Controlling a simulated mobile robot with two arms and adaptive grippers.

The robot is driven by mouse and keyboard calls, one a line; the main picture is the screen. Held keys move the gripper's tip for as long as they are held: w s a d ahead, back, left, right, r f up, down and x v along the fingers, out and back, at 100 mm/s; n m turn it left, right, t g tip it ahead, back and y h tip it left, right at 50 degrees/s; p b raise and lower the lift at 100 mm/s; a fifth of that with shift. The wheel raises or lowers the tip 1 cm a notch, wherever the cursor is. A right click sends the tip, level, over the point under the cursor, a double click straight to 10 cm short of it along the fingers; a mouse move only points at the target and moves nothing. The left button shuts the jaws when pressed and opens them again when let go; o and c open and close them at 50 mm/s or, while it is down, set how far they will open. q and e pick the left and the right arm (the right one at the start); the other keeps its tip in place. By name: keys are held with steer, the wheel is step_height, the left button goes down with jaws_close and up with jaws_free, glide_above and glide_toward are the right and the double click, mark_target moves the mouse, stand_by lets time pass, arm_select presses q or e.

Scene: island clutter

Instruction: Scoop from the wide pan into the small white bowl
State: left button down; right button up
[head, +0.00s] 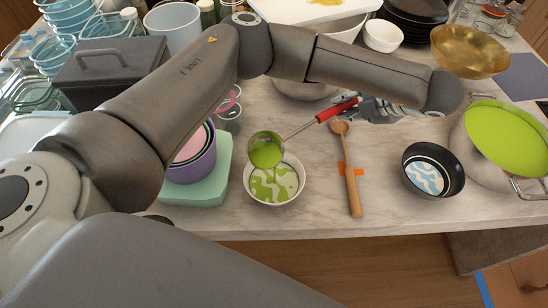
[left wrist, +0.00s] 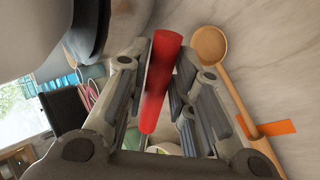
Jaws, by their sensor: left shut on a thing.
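My left gripper (head: 368,108) is shut on the red handle of a metal ladle (head: 337,110). The left wrist view shows the red handle (left wrist: 160,80) between the fingers. The ladle's cup (head: 265,149) holds green liquid and hangs over the back rim of the small white bowl (head: 273,203). A thin green streak runs down from the cup to the bowl, which shows green patches over white inside. My right gripper is not in view.
A wooden spoon (head: 352,195) lies right of the bowl across orange tape (head: 350,170). A black bowl (head: 433,193) stands between spoon and pan. Purple nested bowls (head: 198,172) on a mint box (head: 215,192) stand left. A gold bowl (head: 470,63) stands behind.

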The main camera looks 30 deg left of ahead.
arm_select(q)
steer(key=shift+s+d+t+y, duration=0.15)
steer(key=shift+t+y, duration=0.25)
steer(key=shift+y, duration=0.4)
stand_by(1.2)
steer(key=shift+d+r+y+p, duration=0.1)
steer(key=shift+y+p, duration=0.2)
steer(key=shift+p, duration=0.15)
steer(key=shift+d+r+p, duration=0.1)
steer(key=shift+r+p, duration=0.05)
steer(key=shift+p, duration=0.15)
steer(key=shift+d+r+t+y+p, duration=0.15)
steer(key=shift+t+y+p, duration=0.1)
steer(key=shift+y, duration=0.2)
steer(key=shift+d+r+t+y+p, duration=0.1)
steer(key=shift+t+y, duration=0.15)
steer(key=shift+y, duration=0.2)
steer(key=shift+s+d+f+y, duration=0.1)
steer(key=shift+s+y, duration=0.05)
steer(key=shift+y, duration=0.25)
